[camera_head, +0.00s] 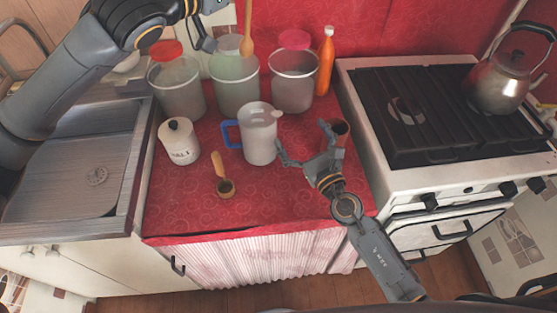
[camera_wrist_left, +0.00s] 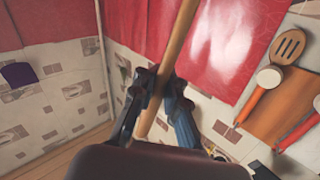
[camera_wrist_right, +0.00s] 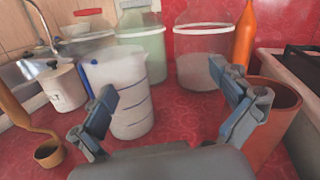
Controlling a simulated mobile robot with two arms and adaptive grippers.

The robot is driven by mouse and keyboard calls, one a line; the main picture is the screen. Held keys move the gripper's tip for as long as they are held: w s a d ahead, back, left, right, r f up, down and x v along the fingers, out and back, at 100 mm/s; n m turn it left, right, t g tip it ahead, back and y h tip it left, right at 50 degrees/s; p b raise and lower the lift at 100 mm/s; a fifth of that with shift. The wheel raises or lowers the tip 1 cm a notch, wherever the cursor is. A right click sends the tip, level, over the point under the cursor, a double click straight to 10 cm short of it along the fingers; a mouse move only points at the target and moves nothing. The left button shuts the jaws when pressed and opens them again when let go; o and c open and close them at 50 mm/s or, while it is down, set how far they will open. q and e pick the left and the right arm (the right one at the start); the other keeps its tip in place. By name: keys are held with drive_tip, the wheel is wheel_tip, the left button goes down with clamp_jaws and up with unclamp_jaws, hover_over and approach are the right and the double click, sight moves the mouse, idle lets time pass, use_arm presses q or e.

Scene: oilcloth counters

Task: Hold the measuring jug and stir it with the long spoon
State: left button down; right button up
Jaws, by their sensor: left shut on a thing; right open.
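The measuring jug (camera_head: 260,138), whitish with a blue handle on its left, stands upright on the red counter. It also shows in the right wrist view (camera_wrist_right: 130,90). My right gripper (camera_head: 305,142) is open and empty, just right of the jug. In the right wrist view its fingers (camera_wrist_right: 172,108) are spread, with the jug beyond the left one. My left gripper (camera_wrist_left: 158,88) is shut on the long wooden spoon (camera_wrist_left: 178,40). In the head view the spoon (camera_head: 247,44) hangs bowl-down, in front of the back canisters. The jug's inside is hardly visible.
A salt pot (camera_head: 180,144) and a small wooden scoop (camera_head: 225,187) are left of the jug. A reddish-brown pot (camera_wrist_right: 275,115) is close to my right finger. Several canisters (camera_head: 293,82) and an orange bottle (camera_head: 325,62) stand behind.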

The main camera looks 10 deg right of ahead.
sight(252, 121)
drive_tip(key=shift+m+g+y, duration=0.3)
drive_tip(key=shift+m+g, duration=0.3)
drive_tip(key=shift+m, duration=0.1)
drive_tip(key=s+a+f, duration=0.1)
drive_tip(key=a, duration=0.1)
drive_tip(key=s+a+f, duration=0.3)
drive_tip(key=a, duration=0.1)
drive_tip(key=shift+s+f, duration=0.15)
drive_tip(key=shift+f, duration=0.1)
drive_tip(key=shift+w+f, duration=0.1)
drive_tip(key=shift+w, duration=0.1)
drive_tip(key=x, duration=1.1)
drive_tip(key=shift+w+a, duration=0.15)
drive_tip(key=shift+w, duration=0.05)
